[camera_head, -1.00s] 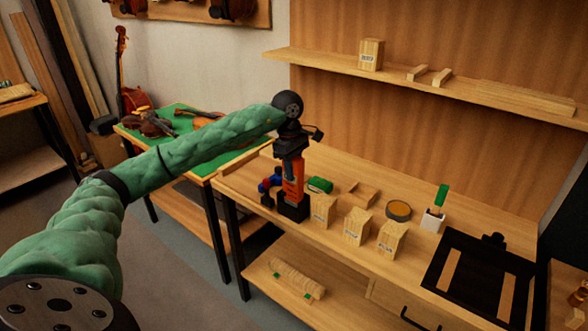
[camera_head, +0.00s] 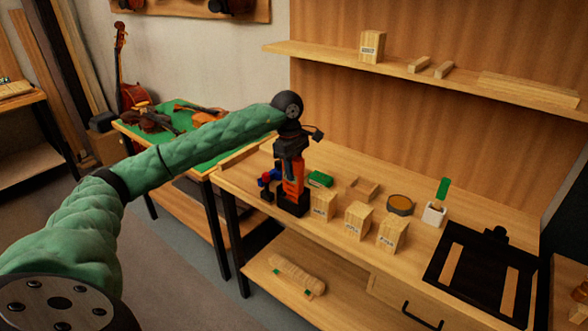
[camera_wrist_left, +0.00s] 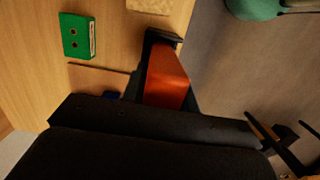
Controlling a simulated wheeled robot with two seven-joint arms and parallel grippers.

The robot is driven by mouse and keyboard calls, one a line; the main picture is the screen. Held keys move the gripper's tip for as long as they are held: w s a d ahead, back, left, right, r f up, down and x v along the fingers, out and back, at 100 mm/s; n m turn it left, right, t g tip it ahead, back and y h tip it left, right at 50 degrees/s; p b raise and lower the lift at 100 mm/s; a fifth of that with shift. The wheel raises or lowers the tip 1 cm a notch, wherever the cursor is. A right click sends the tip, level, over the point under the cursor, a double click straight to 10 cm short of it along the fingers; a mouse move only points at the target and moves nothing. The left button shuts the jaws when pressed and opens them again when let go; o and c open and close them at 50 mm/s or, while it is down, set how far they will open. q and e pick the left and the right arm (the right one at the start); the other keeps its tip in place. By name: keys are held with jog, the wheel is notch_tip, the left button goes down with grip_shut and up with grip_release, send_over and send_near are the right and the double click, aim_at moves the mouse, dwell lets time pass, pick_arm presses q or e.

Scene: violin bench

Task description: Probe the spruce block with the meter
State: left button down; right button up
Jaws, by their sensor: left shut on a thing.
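My left gripper (camera_head: 292,180) is above the left part of the bench, pointing down and shut on the orange meter (camera_head: 293,190). In the left wrist view the orange meter (camera_wrist_left: 166,78) is in the jaws, with a black part at its far end. A black base shows under the meter; I cannot tell whether it is part of the meter or a holder. Three labelled wood blocks stand in a row to its right: a near one (camera_head: 324,206), a middle one (camera_head: 357,222) and a right one (camera_head: 392,233). Their labels are too small to read, so I cannot tell which is spruce.
Another block (camera_head: 372,46) is on the shelf (camera_head: 440,84).

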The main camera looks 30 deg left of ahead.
pick_arm(q)
jog(key=c, duration=1)
grip_release()
jog(key=r, duration=0.2)
jog(key=r+b, duration=0.1)
jog(key=r, duration=0.1)
jog(key=r+b, duration=0.1)
jog(key=r, duration=0.1)
jog(key=shift+w+a+r, duration=0.1)
jog(key=shift+a+r, duration=0.05)
jog(key=shift+a, duration=0.25)
jog(key=shift+a+r, duration=0.1)
jog(key=shift+r, duration=0.6)
jog(key=shift+r, duration=0.1)
